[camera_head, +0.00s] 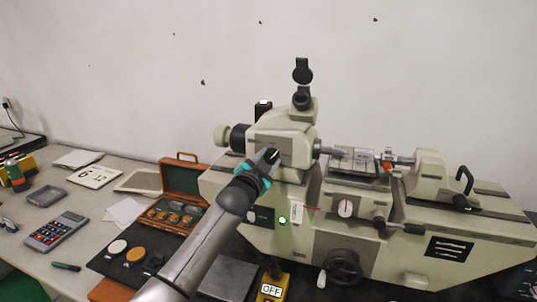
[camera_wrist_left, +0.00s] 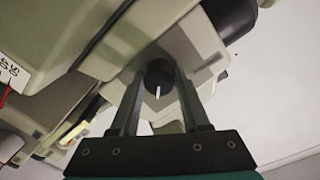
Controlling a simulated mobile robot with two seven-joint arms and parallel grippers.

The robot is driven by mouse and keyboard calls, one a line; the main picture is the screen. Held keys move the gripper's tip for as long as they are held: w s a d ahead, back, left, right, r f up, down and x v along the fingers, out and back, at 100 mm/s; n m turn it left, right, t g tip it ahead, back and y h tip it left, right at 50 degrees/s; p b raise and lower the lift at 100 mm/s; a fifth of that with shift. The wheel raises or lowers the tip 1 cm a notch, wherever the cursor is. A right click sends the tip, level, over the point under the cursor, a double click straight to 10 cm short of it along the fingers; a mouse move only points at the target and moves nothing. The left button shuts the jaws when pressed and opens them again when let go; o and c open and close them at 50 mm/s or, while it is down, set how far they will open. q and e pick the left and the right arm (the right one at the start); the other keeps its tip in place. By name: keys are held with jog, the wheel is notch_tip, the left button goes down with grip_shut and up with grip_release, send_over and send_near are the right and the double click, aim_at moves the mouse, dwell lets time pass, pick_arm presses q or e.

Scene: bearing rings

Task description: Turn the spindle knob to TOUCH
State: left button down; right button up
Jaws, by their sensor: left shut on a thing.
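The spindle knob (camera_wrist_left: 159,78) is a small dark round knob with a white pointer line. It sits on the cream headstock (camera_head: 287,135) of the measuring machine. My left gripper (camera_head: 268,158) is at the headstock's front face, with its fingers on either side of the knob, shut on it. The fingers also show in the left wrist view (camera_wrist_left: 158,85), where the white line points down the picture. In the head view the gripper mostly hides the knob. I cannot read any TOUCH label around it. My right gripper is not in view.
A dial with a red needle (camera_head: 345,208) and a black handwheel (camera_head: 343,267) are on the machine's front. A yellow switch box reading OFF (camera_head: 272,287) stands below. An open wooden case (camera_head: 180,180), a calculator (camera_head: 58,231) and a black mat (camera_head: 110,266) lie left.

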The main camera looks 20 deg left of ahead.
pick_arm(q)
jog(key=m+p, duration=0.1)
jog(key=m, duration=0.3)
jog(key=shift+r+m, duration=0.1)
jog(key=shift+m, duration=0.2)
jog(key=shift+m+p, duration=0.6)
jog(key=shift+m, duration=1.3)
jog(key=shift+c, duration=1.9)
grip_release()
jog(key=shift+f, duration=0.25)
jog(key=shift+s, duration=0.1)
